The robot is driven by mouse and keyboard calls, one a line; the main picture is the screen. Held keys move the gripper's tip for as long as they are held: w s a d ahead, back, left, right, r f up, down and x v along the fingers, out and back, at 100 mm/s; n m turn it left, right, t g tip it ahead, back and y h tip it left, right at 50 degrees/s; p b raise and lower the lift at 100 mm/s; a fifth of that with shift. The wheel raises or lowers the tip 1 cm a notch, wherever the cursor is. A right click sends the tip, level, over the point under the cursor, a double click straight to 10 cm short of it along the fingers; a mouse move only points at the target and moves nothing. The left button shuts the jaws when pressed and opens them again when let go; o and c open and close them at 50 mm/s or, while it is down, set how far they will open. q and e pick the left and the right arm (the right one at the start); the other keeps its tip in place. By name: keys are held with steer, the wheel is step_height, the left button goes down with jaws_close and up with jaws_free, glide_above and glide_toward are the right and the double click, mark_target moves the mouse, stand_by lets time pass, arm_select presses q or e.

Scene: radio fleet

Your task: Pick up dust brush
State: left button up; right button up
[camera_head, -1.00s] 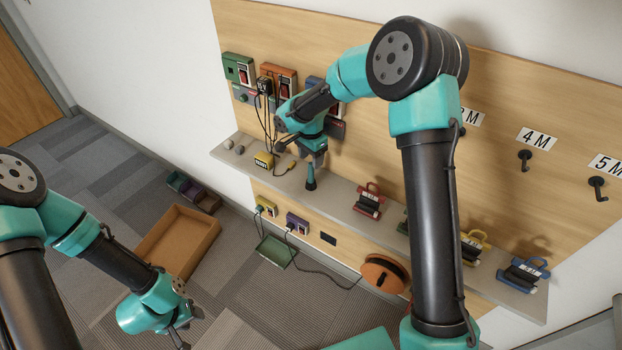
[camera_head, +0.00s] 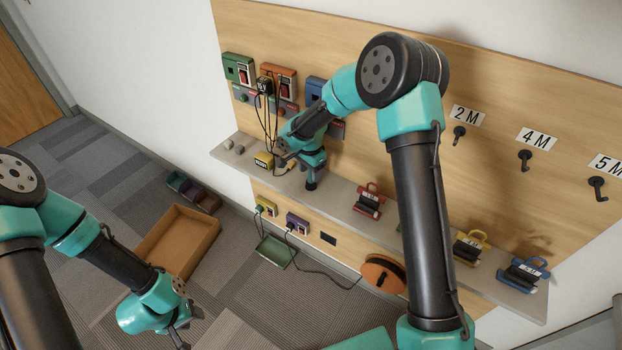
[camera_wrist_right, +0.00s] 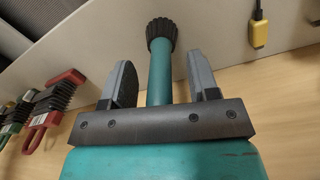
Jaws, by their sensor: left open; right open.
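The dust brush, with a teal handle (camera_wrist_right: 160,78) and a dark round head, stands on the shelf under my right gripper. In the right wrist view its handle lies between the two fingers of my right gripper (camera_wrist_right: 163,72), with gaps visible on both sides. In the head view the brush's dark lower end (camera_head: 311,185) shows below my right gripper (camera_head: 311,168); the rest is mostly hidden. My left gripper (camera_head: 181,336) is open and empty, low over the floor at the left.
A yellow plug-like block (camera_head: 263,160) with cables sits just left of my right gripper on the shelf (camera_head: 337,196). A red-handled item (camera_head: 368,200) stands to the right. An orange reel (camera_head: 383,274) hangs below. A cardboard box (camera_head: 178,243) lies on the floor.

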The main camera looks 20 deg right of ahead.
stand_by(0.4)
jaws_close()
stand_by(0.4)
steer(key=shift+r, duration=0.15)
steer(key=shift+r, duration=0.25)
steer(key=shift+s+a+r, duration=0.1)
steer(key=shift+s+r, duration=0.1)
steer(key=shift+r, duration=0.55)
steer(key=shift+s+a+r, duration=0.1)
steer(key=shift+s+r, duration=0.1)
steer(key=shift+r, duration=0.5)
steer(key=s+a, duration=0.2)
steer(key=s, duration=0.5)
steer(key=s+a+r, duration=0.1)
steer(key=s+a, duration=0.2)
steer(key=s, duration=0.4)
steer(key=shift+s+r, duration=0.15)
